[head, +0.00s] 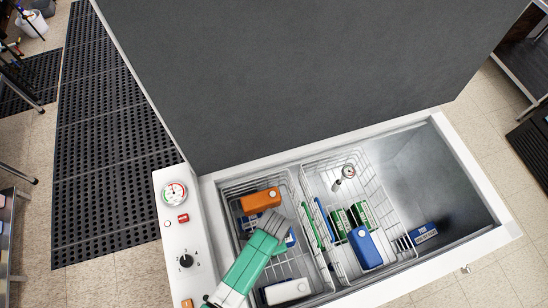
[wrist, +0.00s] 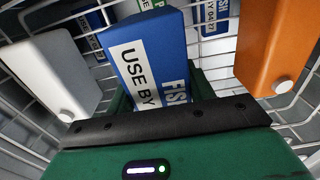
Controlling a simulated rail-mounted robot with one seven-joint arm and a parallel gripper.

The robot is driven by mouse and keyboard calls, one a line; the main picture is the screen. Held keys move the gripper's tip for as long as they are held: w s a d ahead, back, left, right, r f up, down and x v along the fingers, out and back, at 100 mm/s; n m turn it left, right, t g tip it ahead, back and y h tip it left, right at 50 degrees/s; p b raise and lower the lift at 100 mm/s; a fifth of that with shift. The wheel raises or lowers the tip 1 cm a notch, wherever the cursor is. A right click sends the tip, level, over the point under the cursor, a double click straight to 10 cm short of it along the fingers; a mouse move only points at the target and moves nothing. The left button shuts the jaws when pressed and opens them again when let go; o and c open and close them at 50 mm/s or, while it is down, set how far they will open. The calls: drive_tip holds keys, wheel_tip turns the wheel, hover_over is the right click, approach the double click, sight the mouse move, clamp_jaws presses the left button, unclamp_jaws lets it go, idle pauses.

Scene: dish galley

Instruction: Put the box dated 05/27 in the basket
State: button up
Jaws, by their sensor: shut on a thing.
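My gripper (head: 283,238) (wrist: 160,92) is down in the left wire basket (head: 312,272) of an open chest freezer. It is shut on a blue box (wrist: 146,58) with a white label reading "USE BY" and "FISH". The palm cuts off the label, so its date is hidden. In the head view only a little blue (head: 290,239) shows beside the gripper. Another blue fish box (wrist: 213,18), whose label seems to read 04/22, lies beyond. A blue box (head: 424,233) lies on the freezer floor at right; its date is too small to read.
An orange box (head: 260,201) and a white box (head: 285,291) flank my gripper in the left basket. The middle wire basket (head: 375,190) holds upright green cartons (head: 341,223), a blue box (head: 364,248) and a dial thermometer (head: 348,171).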

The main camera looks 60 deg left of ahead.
drive_tip(key=shift+f, duration=0.2)
drive_tip(key=o, duration=1.3)
wheel_tip(320, 180, up, 12)
drive_tip(key=p, duration=0.2)
drive_tip(key=shift+r+p, duration=0.2)
drive_tip(key=shift+p, duration=0.15)
drive_tip(key=shift+w, duration=0.1)
